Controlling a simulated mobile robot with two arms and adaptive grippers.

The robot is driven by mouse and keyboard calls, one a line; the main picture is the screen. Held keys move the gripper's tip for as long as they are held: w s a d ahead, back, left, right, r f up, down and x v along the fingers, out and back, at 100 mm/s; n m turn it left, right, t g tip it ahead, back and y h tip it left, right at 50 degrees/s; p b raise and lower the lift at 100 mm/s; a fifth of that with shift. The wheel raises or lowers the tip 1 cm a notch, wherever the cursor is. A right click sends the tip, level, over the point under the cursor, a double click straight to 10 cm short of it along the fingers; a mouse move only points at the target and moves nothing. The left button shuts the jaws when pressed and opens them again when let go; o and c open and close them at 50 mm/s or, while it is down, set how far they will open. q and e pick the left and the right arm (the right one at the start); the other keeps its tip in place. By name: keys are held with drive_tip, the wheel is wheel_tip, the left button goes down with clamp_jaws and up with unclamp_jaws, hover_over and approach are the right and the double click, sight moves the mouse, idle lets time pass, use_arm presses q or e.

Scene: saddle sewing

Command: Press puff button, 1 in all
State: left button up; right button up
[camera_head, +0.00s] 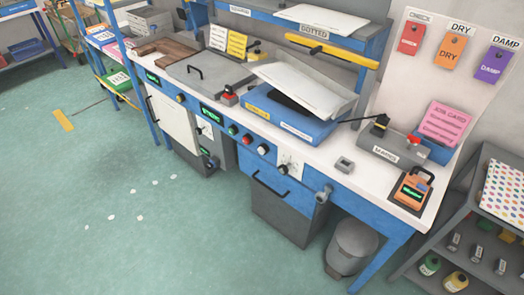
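Neither of my grippers is in view. The long white-topped workbench (318,152) with a blue frame runs from upper left to lower right. On its front edge are several round buttons or knobs: a green one (232,129), a red one (247,139) and a dark one with a pale rim (263,149). A red-topped button (229,90) stands on the bench top beside the grey plate, and another red one (413,139) is on the grey MAINS box (388,147). No puff label is legible, so I cannot tell which is the puff button.
A blue tray unit (290,122) with a raised pale lid (305,90) stands mid-bench. An orange device (411,188) sits at the right end. A grey bin (351,246) stands below, and a grey shelf (448,232) is at right.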

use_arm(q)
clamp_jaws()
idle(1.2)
